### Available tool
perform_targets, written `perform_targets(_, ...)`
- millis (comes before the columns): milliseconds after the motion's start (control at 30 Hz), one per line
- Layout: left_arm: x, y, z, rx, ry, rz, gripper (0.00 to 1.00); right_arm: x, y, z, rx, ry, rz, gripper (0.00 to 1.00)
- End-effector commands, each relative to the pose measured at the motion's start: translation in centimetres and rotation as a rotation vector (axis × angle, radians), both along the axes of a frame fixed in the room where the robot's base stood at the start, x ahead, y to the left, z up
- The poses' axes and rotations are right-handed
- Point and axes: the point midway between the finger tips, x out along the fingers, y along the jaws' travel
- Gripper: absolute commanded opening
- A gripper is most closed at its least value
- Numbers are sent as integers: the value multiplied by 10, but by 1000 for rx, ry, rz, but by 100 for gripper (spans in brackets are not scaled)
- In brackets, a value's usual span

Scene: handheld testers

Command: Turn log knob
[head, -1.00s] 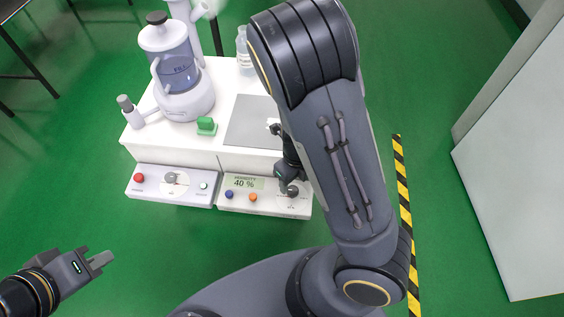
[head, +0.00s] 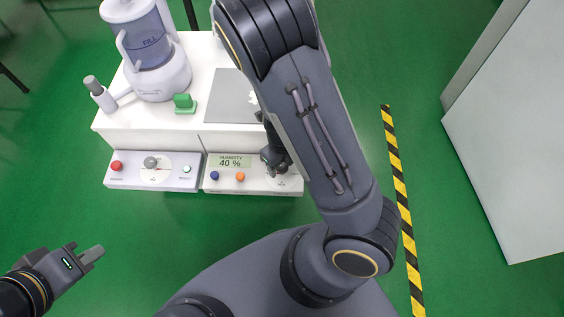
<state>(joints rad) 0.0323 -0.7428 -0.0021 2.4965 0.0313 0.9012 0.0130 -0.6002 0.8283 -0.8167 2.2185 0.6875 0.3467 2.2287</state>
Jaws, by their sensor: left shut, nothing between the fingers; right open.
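The right control panel (head: 252,186) is a white sloped box on the front of the white table. It has a display (head: 230,161) reading "HUMIDITY 40 %", a blue button (head: 214,175) and an orange button (head: 240,177). A grey knob (head: 281,168) at its right end is mostly hidden by my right gripper (head: 279,166). My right gripper is open and points down at this knob; I cannot tell whether the fingers touch it. The left panel (head: 125,180) carries another grey knob (head: 151,162). My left gripper (head: 92,255) is shut and empty, low at the left, away from the table.
On the white table (head: 140,138) stand a humidifier-like device (head: 155,80) marked "FILL", a small green block (head: 184,103) and a grey mat (head: 228,100). The left panel also has a red button (head: 116,166). A white cabinet (head: 510,150) stands at the right.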

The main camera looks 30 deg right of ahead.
Motion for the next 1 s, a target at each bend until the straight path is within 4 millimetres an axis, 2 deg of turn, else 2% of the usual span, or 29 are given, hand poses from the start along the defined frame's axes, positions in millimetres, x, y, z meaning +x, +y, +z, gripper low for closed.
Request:
perform_targets(33, 0, 0, 0, 0, 0, 0, 0, 0, 0, 0, 0, 0, 0, 53)
perform_targets(367, 0, 0, 0, 0, 0, 0, 0, 0, 0, 0, 0, 0, 0, 11)
perform_targets(667, 0, 0, 4, 0, 0, 0, 0, 0, 0, 1, -1, 2, 42, 11)
perform_targets(1000, 0, 0, 20, 0, 0, 0, 0, -1, 0, 2, 1, 4, 269, 11)
